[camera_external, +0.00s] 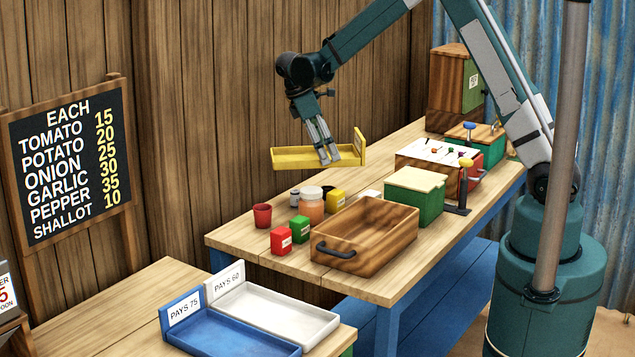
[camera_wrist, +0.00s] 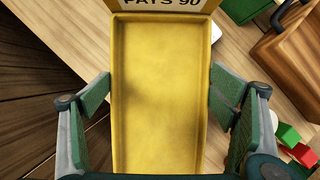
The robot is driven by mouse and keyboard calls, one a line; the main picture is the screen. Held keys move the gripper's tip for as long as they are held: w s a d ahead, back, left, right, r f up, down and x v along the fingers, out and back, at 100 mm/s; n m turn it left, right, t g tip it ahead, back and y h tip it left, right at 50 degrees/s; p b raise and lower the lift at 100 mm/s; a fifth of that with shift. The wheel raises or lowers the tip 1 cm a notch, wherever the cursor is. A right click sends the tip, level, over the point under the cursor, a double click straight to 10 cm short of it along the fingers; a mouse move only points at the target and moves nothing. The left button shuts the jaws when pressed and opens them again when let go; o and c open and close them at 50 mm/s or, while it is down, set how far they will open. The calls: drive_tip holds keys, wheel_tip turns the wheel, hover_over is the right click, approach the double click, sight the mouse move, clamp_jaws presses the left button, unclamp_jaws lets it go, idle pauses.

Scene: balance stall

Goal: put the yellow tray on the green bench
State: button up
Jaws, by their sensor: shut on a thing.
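The yellow tray (camera_external: 295,157) is in the air above the back left part of the long blue-legged table. In the wrist view the yellow tray (camera_wrist: 160,60) is empty, with a "PAYS 90" label on its end panel. My gripper (camera_external: 330,160) is shut on the tray, with fingers on its two long sides in the wrist view (camera_wrist: 160,105). The bench at the front left has a wooden top (camera_external: 120,300), and a bit of green shows under its right corner. Most of its lower part is out of view.
A blue tray (camera_external: 235,335) marked "PAYS 75" and a white tray (camera_external: 285,318) marked "PAYS 60" stand on the front left bench. Bare wood lies left of them. The long table holds a wooden crate (camera_external: 350,250), a green box (camera_external: 410,200) and several small blocks and jars.

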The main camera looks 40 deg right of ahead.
drive_tip(key=s+d+f+n+t+h+b, duration=0.1)
drive_tip(key=d+n, duration=0.8)
drive_tip(key=d, duration=1.2)
drive_tip(key=shift+s+d+f+n+t+h+b, duration=0.15)
drive_tip(key=shift+s+d+n+t+h+b, duration=0.2)
drive_tip(key=shift+s+t, duration=0.6)
drive_tip(key=shift+w+t, duration=0.25)
hover_over(407, 152)
drive_tip(key=a, duration=0.2)
drive_tip(key=shift+s+f, duration=0.1)
drive_tip(key=shift+f, duration=3)
drive_tip(key=shift+f+b, duration=0.4)
drive_tip(key=shift+f, duration=1.5)
drive_tip(key=shift+f, duration=0.15)
drive_tip(key=o, duration=1.1)
drive_tip(key=shift+o, duration=0.2)
drive_tip(key=shift+r, duration=0.2)
